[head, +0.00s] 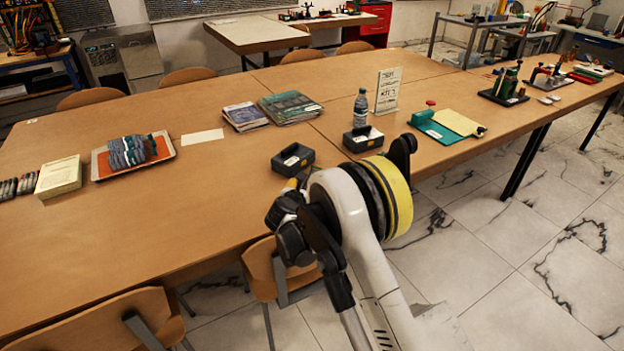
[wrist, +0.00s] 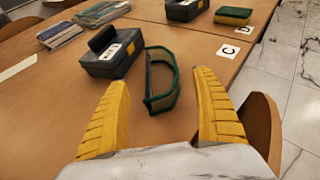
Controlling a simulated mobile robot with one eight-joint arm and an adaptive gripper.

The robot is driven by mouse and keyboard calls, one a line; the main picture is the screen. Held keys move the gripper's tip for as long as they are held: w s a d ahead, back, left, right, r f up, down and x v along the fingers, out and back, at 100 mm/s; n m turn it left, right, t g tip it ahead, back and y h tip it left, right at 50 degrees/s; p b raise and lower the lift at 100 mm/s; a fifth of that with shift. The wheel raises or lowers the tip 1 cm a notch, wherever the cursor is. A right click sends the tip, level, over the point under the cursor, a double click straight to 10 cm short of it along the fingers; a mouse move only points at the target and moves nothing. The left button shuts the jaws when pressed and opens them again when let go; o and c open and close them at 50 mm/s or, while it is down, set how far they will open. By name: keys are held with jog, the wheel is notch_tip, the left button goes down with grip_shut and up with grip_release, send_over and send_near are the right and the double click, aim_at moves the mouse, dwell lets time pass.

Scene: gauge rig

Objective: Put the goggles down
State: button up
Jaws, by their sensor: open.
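The goggles (wrist: 159,102), with a green rim and a see-through lens, stand on the brown table just beyond my fingertips in the wrist view. They are close beside a dark box with a white label (wrist: 112,60). My gripper (wrist: 162,78) is open, its two yellow ribbed fingers wide apart on either side of the goggles' near end, with no finger seen touching them. In the head view my arm reaches over the table's near edge, and I cannot make out the goggles there.
A second dark box (head: 363,139) stands farther right, by a bottle (head: 360,108). A card marked C (wrist: 229,51) and a green and yellow sponge (wrist: 233,16) lie beyond. Books (head: 290,107) are behind. A chair back (wrist: 262,128) stands close to my right finger.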

jog(key=p+v, duration=0.1)
jog(key=v, duration=0.5)
jog(key=shift+s+r+p, duration=0.1)
jog(key=shift+p, duration=0.25)
jog(key=d+r+n+t+y, duration=0.25)
jog(key=r+n, duration=0.35)
jog(key=r, duration=0.8)
jog(key=d+r+n+t+y, duration=0.1)
jog(key=d+r+n+t, duration=0.15)
jog(key=r+n, duration=0.75)
jog(key=s+d+r+n+y, duration=0.2)
jog(key=s+r+n+y, duration=0.2)
jog(key=r, duration=0.7)
jog(key=s+d+f+n+g+h, duration=0.1)
jog(key=s+d+f+n+g, duration=0.2)
jog(key=s, duration=0.8)
jog(key=s+d+f+n+g+h, duration=0.2)
jog(key=s+d+f+n+g, duration=0.2)
jog(key=s+d+f+n, duration=0.3)
jog(key=s+d+f+n+g+h, duration=0.2)
jog(key=s+d+f+n+g, duration=0.2)
jog(key=s, duration=1.2)
jog(key=d+f+n, duration=0.2)
jog(key=d+n, duration=0.2)
jog(key=d, duration=0.2)
jog(key=shift+d, duration=0.35)
